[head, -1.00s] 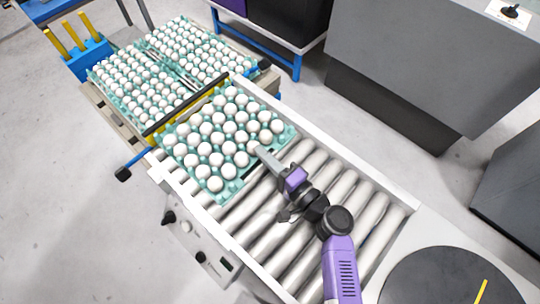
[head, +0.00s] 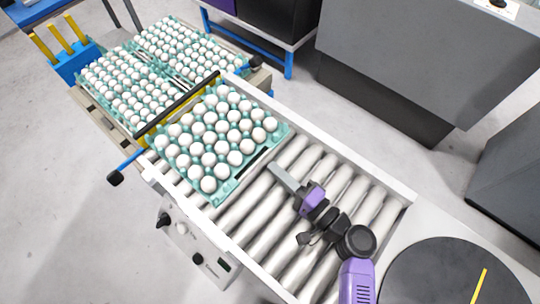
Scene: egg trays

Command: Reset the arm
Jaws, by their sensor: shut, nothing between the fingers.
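My gripper (head: 272,167), grey with a purple body, hangs over the roller conveyor and is shut and empty. Its tip points up and left toward the near edge of a teal egg tray (head: 226,193), with a small gap between them in the picture. The tray rests on the rollers and holds many white eggs. My arm comes in from the lower right. The undersides of my gripper and the height above the rollers cannot be told.
A black and yellow bar (head: 178,104) crosses the conveyor behind the tray. More egg trays (head: 133,129) lie beyond it. Metal rollers (head: 257,215) between white side rails (head: 330,147) are bare around my arm. A dark round plate (head: 440,270) is at lower right. Grey cabinets (head: 420,55) stand at upper right.

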